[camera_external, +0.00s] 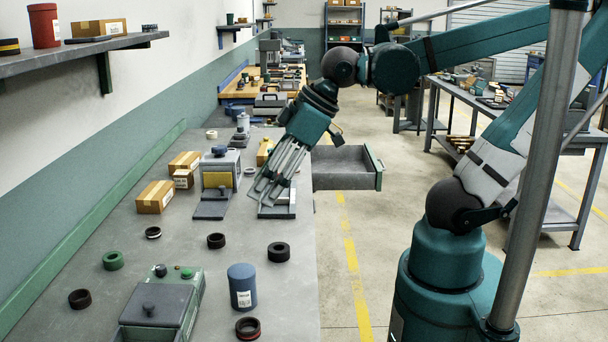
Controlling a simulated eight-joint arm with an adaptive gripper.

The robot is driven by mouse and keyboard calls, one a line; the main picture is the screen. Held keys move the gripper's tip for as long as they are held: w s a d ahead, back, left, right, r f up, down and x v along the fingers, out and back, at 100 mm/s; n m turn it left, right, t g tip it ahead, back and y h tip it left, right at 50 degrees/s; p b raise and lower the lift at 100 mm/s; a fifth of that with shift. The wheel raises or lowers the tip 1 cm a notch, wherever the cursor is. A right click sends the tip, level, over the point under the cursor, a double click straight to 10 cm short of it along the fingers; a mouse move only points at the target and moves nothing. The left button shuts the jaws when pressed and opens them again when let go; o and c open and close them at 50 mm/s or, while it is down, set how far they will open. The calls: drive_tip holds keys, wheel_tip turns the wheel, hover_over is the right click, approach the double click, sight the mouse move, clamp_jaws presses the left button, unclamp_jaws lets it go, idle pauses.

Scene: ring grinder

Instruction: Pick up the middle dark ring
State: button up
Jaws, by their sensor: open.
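Several dark rings lie flat on the grey workbench (180,268). A small dark ring (216,245) lies near the middle of them. A black ring (279,256) is to its right, a dark brown ring (80,303) is at the left front, and a dark ring with a red band (248,333) is at the front edge of the picture. My gripper (266,194) is open and empty, angled down over the bench, behind the small dark ring and a little to its right. It appears to touch none of the rings.
A green ring (113,260) and a black-and-white ring (153,233) lie at the left. A blue canister (242,288) and a grey-green machine (160,305) stand in front. Cardboard boxes (155,197) and a small press (218,182) stand behind. An open drawer (345,181) juts out right.

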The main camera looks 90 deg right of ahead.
drive_tip(key=w+a+r+n+g+p, duration=0.2)
drive_tip(key=w+r+n+p, duration=0.15)
drive_tip(key=w, duration=0.85)
drive_tip(key=n+g+p, duration=0.5)
drive_tip(key=n+p, duration=0.2)
drive_tip(key=n, duration=0.5)
hover_over(77, 292)
drive_tip(key=s+a, duration=0.2)
wheel_tip(77, 292, down, 18)
drive_tip(key=shift+w+f+m, duration=0.1)
drive_tip(key=shift+m, duration=0.15)
drive_tip(key=shift+f, duration=1.3)
drive_tip(key=shift+f, duration=0.15)
drive_tip(key=shift+w+d+f, duration=0.1)
drive_tip(key=shift+f, duration=1.15)
drive_tip(key=shift+w+d+f, duration=0.1)
drive_tip(key=shift+f, duration=1.1)
